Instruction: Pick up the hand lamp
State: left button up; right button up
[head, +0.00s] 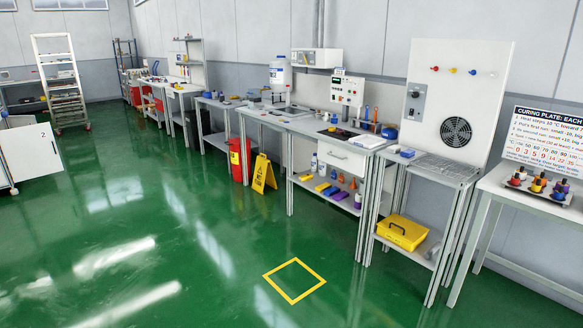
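I cannot make out a hand lamp for certain in the head view. Many small items lie on the benches along the right-hand wall, too small to tell apart. A small blue curved item (155,67) stands at the far bench, and I cannot tell what it is. Neither of my grippers shows in this view.
A workbench (300,122) with a control box (347,91) runs along the wall. A yellow case (403,232) sits on a low shelf. A red bin (238,160) and yellow floor sign (263,174) stand before the benches. The green floor is open, with a yellow square outline (318,287).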

aim_at(304, 177)
jog(key=i+j, duration=0.1)
jog(key=i, duration=2.45)
jog(key=i+z, duration=0.2)
jog(key=i, duration=0.55)
jog(key=i+j+u, duration=0.3)
jog(key=i, duration=0.15)
jog(key=i+j+u, duration=0.3)
jog(key=i, duration=0.2)
jog(key=i+j+u, duration=0.1)
jog(key=i, duration=0.7)
jog(key=i+j, duration=0.15)
jog(key=i, duration=0.7)
jog(key=j+u, duration=0.05)
